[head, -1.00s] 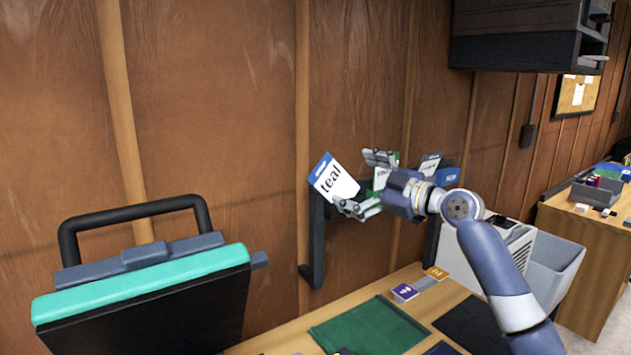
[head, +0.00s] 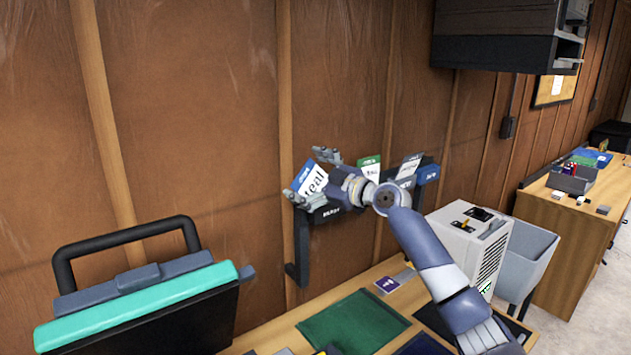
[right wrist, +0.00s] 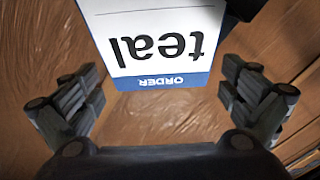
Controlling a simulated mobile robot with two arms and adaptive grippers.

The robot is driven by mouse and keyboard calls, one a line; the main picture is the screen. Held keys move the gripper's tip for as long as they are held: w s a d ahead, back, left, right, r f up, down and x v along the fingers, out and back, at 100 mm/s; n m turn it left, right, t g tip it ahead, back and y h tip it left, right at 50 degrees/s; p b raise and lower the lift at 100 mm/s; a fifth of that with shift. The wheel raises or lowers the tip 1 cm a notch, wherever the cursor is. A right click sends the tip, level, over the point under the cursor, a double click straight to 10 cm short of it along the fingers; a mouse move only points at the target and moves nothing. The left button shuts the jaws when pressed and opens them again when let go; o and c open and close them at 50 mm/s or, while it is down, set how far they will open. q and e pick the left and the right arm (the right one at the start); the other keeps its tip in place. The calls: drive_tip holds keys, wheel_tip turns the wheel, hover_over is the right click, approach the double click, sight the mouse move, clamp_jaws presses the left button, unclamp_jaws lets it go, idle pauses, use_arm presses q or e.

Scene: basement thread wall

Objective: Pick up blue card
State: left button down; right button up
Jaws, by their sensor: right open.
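The blue card (head: 311,181) has a blue top band and the word "teal" on white. It leans tilted at the left end of a dark wall rack (head: 331,214). In the right wrist view the card (right wrist: 155,45) appears upside down, with its blue "ORDER" edge towards the gripper. My right gripper (head: 308,176) is open at the card. In the right wrist view its fingers (right wrist: 163,95) stand wide apart on either side of the card's blue edge, with gaps showing. My left gripper is not in view.
A green-topped card (head: 369,166) and a grey-topped card (head: 409,167) stand further right in the rack. Below is a bench with a green mat (head: 352,322) and a purple card (head: 387,284). A teal-and-black machine with a loop handle (head: 125,232) stands at lower left.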

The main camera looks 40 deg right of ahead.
drive_tip(key=shift+w, duration=0.35)
drive_tip(key=c, duration=0.9)
drive_tip(key=shift+c, duration=0.8)
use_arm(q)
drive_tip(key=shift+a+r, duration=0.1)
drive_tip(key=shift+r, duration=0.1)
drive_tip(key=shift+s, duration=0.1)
